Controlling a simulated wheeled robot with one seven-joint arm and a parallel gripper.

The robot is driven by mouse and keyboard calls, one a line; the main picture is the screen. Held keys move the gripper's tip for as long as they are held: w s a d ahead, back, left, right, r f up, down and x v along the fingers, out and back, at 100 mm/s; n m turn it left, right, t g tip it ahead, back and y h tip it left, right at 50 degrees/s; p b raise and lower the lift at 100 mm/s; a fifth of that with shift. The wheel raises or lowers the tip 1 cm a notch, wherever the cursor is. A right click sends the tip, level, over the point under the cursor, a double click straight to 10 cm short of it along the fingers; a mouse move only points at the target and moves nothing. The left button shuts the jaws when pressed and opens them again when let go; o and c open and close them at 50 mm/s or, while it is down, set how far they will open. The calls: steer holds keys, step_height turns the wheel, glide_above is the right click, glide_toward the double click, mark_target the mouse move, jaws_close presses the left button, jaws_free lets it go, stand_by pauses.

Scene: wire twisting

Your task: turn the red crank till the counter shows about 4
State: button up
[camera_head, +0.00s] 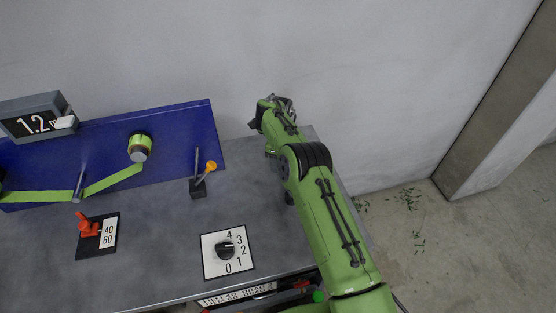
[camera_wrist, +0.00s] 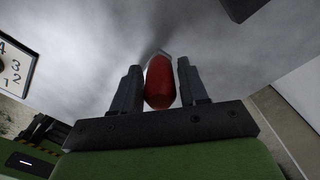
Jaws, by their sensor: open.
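A red rounded handle (camera_wrist: 160,82), likely the red crank's grip, stands between the two fingers of my gripper (camera_wrist: 157,80) in the wrist view. The fingers are open, with a gap on each side of the handle. In the head view my arm reaches over the right end of the table and hides the handle and my fingertips. A grey display box (camera_head: 38,118) at the far left reads 1.2; its right part is partly covered by a pale patch.
The grey table (camera_head: 150,270) bears a blue panel (camera_head: 185,125) with a green-yellow strip and roller, an orange-knobbed lever (camera_head: 210,167), a red switch (camera_head: 85,225) marked 40 and 60, and a black dial (camera_head: 225,250) numbered 0 to 4. A wall stands behind.

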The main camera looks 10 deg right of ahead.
steer(key=shift+o, duration=1)
step_height(320, 180, up, 16)
steer(key=p, duration=0.4)
steer(key=shift+d+f, duration=0.1)
steer(key=shift+f, duration=0.05)
stand_by(1.0)
